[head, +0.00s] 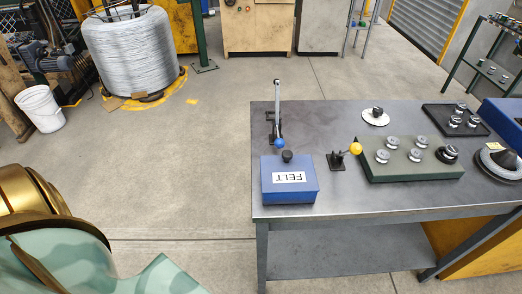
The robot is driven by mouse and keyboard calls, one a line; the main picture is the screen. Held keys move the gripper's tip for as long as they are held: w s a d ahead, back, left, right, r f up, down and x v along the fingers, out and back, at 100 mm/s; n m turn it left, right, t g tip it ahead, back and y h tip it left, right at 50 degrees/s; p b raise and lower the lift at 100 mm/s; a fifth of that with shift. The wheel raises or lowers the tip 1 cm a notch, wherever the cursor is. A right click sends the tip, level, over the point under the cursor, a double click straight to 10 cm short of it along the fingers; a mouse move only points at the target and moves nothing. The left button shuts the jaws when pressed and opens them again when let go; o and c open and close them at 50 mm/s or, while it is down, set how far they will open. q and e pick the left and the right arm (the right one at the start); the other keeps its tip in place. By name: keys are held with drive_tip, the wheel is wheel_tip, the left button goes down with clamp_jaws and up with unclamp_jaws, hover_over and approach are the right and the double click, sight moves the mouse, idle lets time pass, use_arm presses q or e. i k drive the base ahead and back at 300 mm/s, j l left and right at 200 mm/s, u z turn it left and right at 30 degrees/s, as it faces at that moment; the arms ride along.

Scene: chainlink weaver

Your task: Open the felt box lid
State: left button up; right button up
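The blue felt box (289,194) stands near the front left corner of the grey metal table in the head view. Its white label, reading FELT, appears upside down. Its lid (277,164) is on and looks shut, with a black knob (287,156) on top. Neither of my grippers is in view. Part of my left arm, gold and pale green, shows at the lower left, well apart from the box and the table.
The table (345,205) holds a lever with a blue ball (279,143) just behind the box, and a small stand with a yellow ball (356,148) right of it. A green block (410,170) carries several metal rollers. Open floor (190,150) lies left of the table.

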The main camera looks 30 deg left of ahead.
sight(287, 172)
drive_tip(key=u, duration=0.85)
